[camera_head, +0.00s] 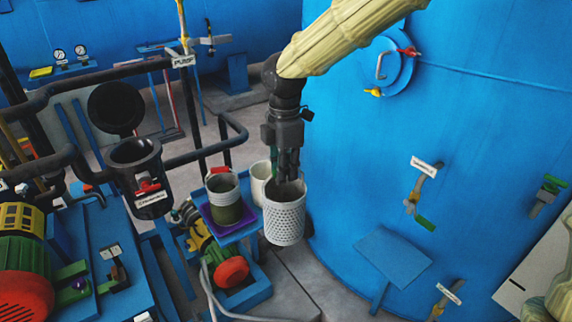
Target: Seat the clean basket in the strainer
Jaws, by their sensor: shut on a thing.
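My gripper (288,168) points down in the middle of the view, shut on a white perforated basket (285,218). Its fingertips are at the basket's rim and partly hidden by it. The basket hangs upright, in front of the small stand. The strainer (135,172) is a black open-topped pot at the left, with a label and a red clamp on its front. Its round black lid (116,108) stands raised behind it. The gripper and basket are to the right of the strainer and apart from it. The inside of the strainer looks dark.
A blue stand with a purple tray (228,226) holds a greenish, dirty-looking basket (225,200). A whitish container (261,180) stands behind the held basket. Black pipes (210,150) run between the strainer and the stand. A large blue tank (450,120) fills the right side.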

